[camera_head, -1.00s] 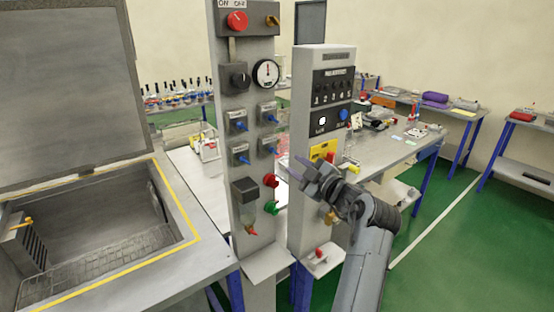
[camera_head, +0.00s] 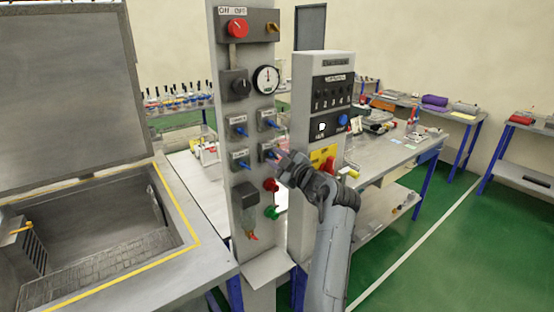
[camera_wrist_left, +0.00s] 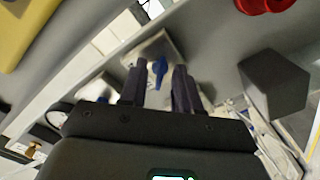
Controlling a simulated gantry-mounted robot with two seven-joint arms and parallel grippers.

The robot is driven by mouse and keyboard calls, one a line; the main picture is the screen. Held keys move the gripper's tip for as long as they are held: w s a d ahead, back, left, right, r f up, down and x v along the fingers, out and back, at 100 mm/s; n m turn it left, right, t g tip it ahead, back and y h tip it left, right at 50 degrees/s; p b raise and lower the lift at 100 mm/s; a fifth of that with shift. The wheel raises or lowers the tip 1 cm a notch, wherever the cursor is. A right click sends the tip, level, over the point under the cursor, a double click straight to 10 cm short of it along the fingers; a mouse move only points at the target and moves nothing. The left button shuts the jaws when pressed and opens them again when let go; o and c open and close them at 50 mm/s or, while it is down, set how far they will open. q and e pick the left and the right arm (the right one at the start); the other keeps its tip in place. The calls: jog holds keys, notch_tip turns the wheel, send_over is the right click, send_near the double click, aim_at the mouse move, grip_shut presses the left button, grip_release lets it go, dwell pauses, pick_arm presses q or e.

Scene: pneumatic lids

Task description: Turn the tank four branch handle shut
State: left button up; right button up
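The grey column (camera_head: 246,222) carries several blue branch handles on square plates. The lower-right one, which I take for the tank four branch handle (camera_head: 272,154), is partly hidden by my left gripper (camera_head: 280,160); its label is too small to read. In the left wrist view a blue handle (camera_wrist_left: 160,68) on a pale plate shows between and just beyond the fingertips of the left gripper (camera_wrist_left: 158,78). The fingers are apart, with gaps to the handle on both sides; I see no contact. My right gripper is not in view.
Close by on the column are the upper-right blue handle (camera_head: 270,124), the lower-left one (camera_head: 242,165), a red knob (camera_head: 271,184) and a green knob (camera_head: 271,212). An open tank (camera_head: 175,200) is left.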

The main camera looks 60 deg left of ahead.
pick_arm(q)
grip_shut()
jog(key=shift+r, duration=0.1)
